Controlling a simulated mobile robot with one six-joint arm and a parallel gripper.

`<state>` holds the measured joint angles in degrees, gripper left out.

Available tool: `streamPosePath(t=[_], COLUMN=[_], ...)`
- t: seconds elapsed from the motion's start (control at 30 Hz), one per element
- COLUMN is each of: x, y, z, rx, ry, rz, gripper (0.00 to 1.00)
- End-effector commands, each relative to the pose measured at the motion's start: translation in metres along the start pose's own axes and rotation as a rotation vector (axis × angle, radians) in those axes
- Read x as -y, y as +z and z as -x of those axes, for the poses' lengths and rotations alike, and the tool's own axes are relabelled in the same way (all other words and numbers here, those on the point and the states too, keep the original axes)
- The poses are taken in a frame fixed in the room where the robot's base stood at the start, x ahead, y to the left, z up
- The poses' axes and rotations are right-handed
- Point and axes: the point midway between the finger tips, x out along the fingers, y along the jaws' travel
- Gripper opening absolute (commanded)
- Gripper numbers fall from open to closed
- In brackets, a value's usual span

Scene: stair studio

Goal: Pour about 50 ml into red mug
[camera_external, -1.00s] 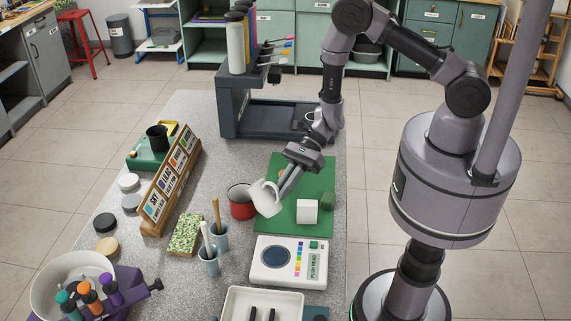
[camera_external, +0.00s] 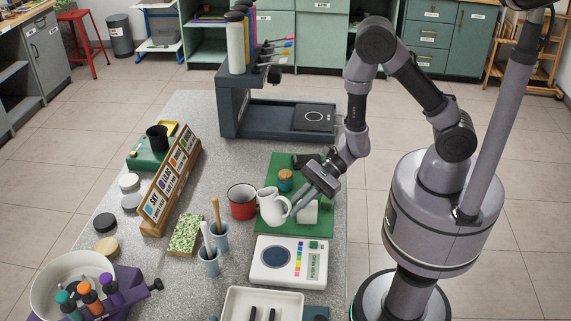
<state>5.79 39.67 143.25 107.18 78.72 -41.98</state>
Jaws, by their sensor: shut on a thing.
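The red mug (camera_external: 242,203) stands upright on the speckled table, left of the green mat; its dark inside shows, but I cannot tell how much liquid is in it. A white pitcher (camera_external: 271,208) is close to the right of the mug, nearly upright, with its spout toward the mug. My gripper (camera_external: 297,208) is shut on the pitcher at its handle side, on the right. Whether the pitcher touches the surface is hard to tell.
A white block (camera_external: 309,212) and a jar with an orange-brown lid (camera_external: 286,180) are on the green mat (camera_external: 318,232). A white scale (camera_external: 287,277) is in front. Two blue cups (camera_external: 208,262) with tools stand left of it. A grey dispenser rack (camera_external: 262,118) stands behind.

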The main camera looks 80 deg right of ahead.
Motion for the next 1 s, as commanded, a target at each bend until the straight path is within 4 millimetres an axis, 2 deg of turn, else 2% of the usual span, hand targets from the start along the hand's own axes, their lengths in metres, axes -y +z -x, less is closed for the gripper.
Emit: streamPosePath(t=[0.07,0.17,0.43,1.0], x=[-0.012,-0.015,-0.032,-0.035], y=[-0.010,-0.001,-0.020,-0.023], z=[-0.003,0.002,-0.004,-0.004], rx=[0.010,0.017,0.037,0.043], ry=[-0.033,-0.063,-0.147,-0.174], rz=[0.058,0.107,0.250,0.295], gripper=[0.00,0.00,0.00,0.00])
